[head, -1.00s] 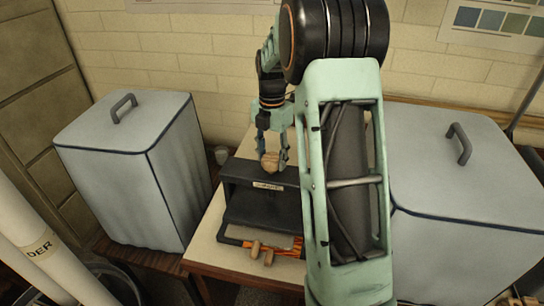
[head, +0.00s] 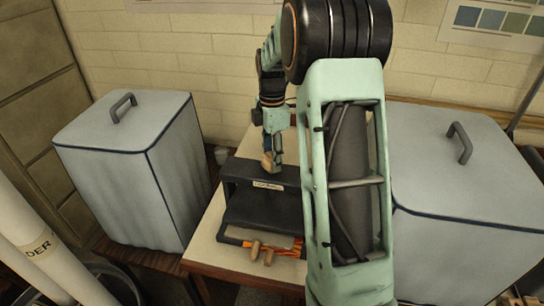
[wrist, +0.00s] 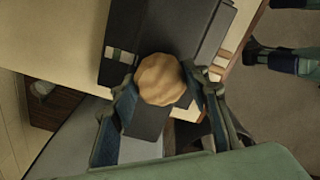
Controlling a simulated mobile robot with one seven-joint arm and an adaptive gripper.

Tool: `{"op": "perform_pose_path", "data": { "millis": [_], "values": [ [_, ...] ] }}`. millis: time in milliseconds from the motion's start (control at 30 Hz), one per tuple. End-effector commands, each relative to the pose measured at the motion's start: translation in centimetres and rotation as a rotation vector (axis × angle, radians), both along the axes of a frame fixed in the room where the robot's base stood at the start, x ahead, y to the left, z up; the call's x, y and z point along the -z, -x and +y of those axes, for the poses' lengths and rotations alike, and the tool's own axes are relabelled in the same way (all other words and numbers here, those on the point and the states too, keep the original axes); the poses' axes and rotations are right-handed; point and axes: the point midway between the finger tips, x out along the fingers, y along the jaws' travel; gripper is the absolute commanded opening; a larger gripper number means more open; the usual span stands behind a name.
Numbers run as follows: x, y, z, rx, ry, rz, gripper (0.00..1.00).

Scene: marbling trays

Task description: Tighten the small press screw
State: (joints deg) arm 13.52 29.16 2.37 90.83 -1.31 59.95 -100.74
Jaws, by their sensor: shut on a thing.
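The press screw has a round, fluted wooden knob (wrist: 161,80), seen from above in the wrist view. In the head view the knob (head: 266,160) shows partly, behind a finger. It sits on top of the dark press (head: 236,168), which stands on the table. My gripper (wrist: 160,78) is shut on the knob, one finger on each side. In the head view my gripper (head: 272,158) points down at the top of the press. The screw's shaft is hidden under the knob.
Wooden pegs (head: 256,249) and orange material show at the front of the press on the pale table (head: 203,248). A grey covered bin (head: 125,185) stands to the left. Another grey covered bin (head: 460,215) stands to the right. My arm hides the table's right part.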

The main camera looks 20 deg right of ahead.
Motion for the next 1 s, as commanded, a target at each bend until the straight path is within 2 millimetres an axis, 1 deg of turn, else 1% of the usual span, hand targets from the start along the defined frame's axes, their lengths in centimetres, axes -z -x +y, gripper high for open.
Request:
{"op": "perform_pose_path", "data": {
  "millis": [200,500,700,1000],
  "values": [
    [-0.02,0.02,-0.04,0.205,0.001,-0.001,0.18],
    [-0.03,0.04,-0.02,0.449,0.0,-0.001,0.18],
    [-0.04,0.05,-0.03,0.56,0.001,-0.001,0.18],
    [-0.05,0.06,-0.03,0.637,0.001,-0.001,0.18]
  ]
}}
